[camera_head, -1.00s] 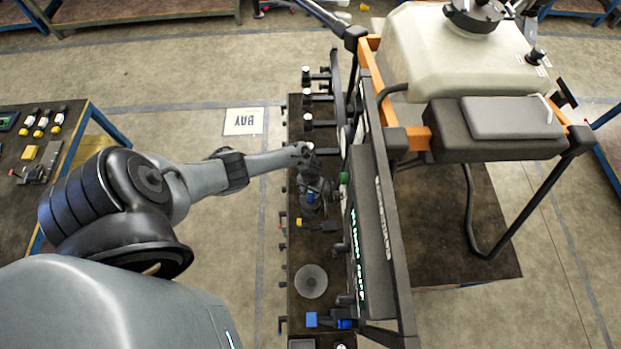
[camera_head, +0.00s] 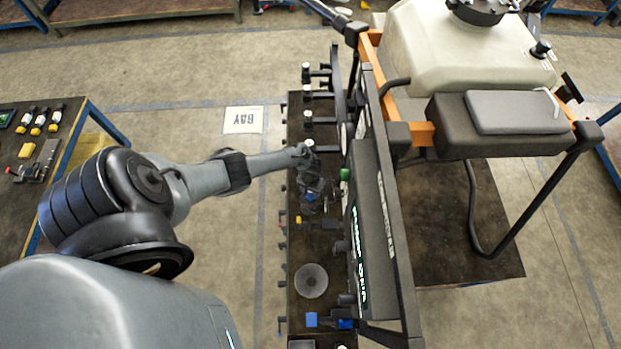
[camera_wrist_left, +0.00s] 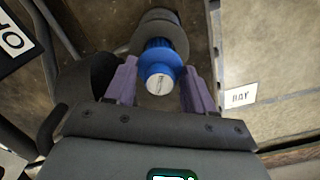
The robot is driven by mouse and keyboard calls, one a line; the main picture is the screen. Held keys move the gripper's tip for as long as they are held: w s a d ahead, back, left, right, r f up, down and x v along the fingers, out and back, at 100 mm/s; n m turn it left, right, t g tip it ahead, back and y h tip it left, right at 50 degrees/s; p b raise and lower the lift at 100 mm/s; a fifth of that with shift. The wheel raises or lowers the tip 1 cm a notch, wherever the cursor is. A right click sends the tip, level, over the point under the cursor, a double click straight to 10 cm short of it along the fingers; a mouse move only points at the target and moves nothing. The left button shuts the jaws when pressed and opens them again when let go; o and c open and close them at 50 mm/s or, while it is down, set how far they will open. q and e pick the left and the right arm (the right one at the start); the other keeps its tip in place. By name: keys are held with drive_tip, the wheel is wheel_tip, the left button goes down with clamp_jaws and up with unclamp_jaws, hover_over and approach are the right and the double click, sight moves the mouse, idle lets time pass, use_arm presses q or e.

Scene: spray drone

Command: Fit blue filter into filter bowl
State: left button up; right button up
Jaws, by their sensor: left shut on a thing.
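My left gripper (camera_head: 316,198) is over the dark narrow bench left of the drone, small and dark in the head view. In the left wrist view, its two purple fingers (camera_wrist_left: 160,74) are closed on the sides of the blue filter (camera_wrist_left: 158,58), whose pale round end faces the camera. A grey round part (camera_wrist_left: 161,28), probably the filter bowl, is directly beyond the filter. The filter's far end is hidden against it, and I cannot tell how deep it sits. In the head view, the gripper mostly hides filter and bowl. My right gripper is not in view.
The drone frame (camera_head: 388,235) with its pale tank (camera_head: 455,55) stands close on the right of the gripper. A grey round dish (camera_head: 311,281) and a blue-ended tool (camera_head: 328,320) lie nearer on the bench. Open floor lies left of the bench.

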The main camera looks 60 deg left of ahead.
use_arm(q)
drive_tip(key=shift+f+b, duration=1)
drive_tip(key=shift+f, duration=0.2)
drive_tip(key=o, duration=1.5)
drive_tip(key=shift+c, duration=0.2)
drive_tip(key=shift+r, duration=0.1)
wheel_tip(320, 180, up, 8)
drive_tip(key=p, duration=0.8)
drive_tip(key=shift+r, duration=1.35)
